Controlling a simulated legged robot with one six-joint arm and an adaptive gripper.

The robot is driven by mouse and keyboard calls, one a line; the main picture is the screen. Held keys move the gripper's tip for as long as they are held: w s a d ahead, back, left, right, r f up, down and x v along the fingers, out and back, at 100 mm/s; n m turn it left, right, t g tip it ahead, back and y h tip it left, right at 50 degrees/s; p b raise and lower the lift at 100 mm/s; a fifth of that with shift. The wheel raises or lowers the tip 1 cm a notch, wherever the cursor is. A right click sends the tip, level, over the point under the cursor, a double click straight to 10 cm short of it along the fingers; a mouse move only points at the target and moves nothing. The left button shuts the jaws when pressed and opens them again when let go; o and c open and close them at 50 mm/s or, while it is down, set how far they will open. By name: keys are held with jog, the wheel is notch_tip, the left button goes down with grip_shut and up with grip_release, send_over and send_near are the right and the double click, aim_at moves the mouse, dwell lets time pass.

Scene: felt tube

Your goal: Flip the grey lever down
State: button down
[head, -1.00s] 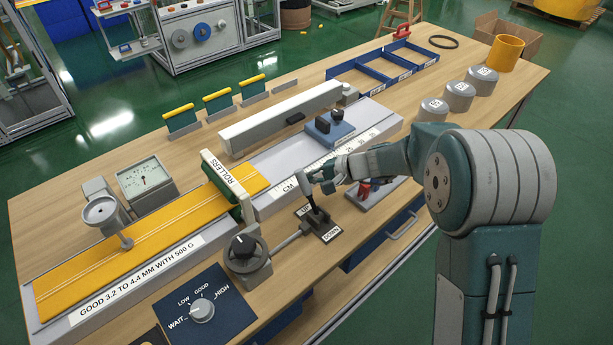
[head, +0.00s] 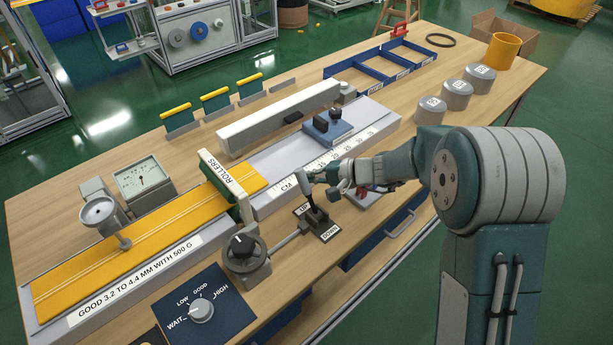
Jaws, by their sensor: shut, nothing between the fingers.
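The grey lever (head: 306,185) stands on a small dark plate (head: 329,234) marked UP and DOWN at the front edge of the bench. The lever is raised, its grey handle leaning slightly toward the UP end. My gripper (head: 329,182) is shut and empty, just right of the handle near its top. I cannot tell whether the fingertips touch the handle. My arm reaches in from the right and hides part of the bench behind the gripper.
A dial box (head: 243,250) with a rod stands left of the lever plate. The roller stand (head: 226,184) and the CM scale rail (head: 270,198) lie behind it. A blue dial panel (head: 205,312) is at the front left. A blue drawer (head: 385,238) sits below the bench edge.

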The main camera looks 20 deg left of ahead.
aim_at(305, 180)
jog(key=d+y, duration=0.1)
jog(key=s+d+r+n+y, duration=0.1)
jog(key=y, duration=0.1)
jog(key=s+d+n+y, duration=0.1)
jog(key=d, duration=0.1)
jog(key=shift+r+y, duration=0.15)
jog(key=shift+y, duration=0.15)
jog(key=shift+s+d+r+n, duration=0.1)
jog(key=shift+s+d+n, duration=0.1)
jog(key=shift+d+n, duration=0.15)
jog(key=d, duration=0.1)
jog(key=s+d+f, duration=0.1)
jog(key=d, duration=0.1)
jog(key=s+d, duration=0.1)
jog(key=shift+s+d+f, duration=0.2)
jog(key=shift+s+f, duration=0.15)
jog(key=shift+d, duration=0.2)
jog(key=w+d, duration=0.1)
jog(key=d, duration=1)
jog(key=shift+w+d, duration=0.15)
jog(key=shift+d, duration=0.05)
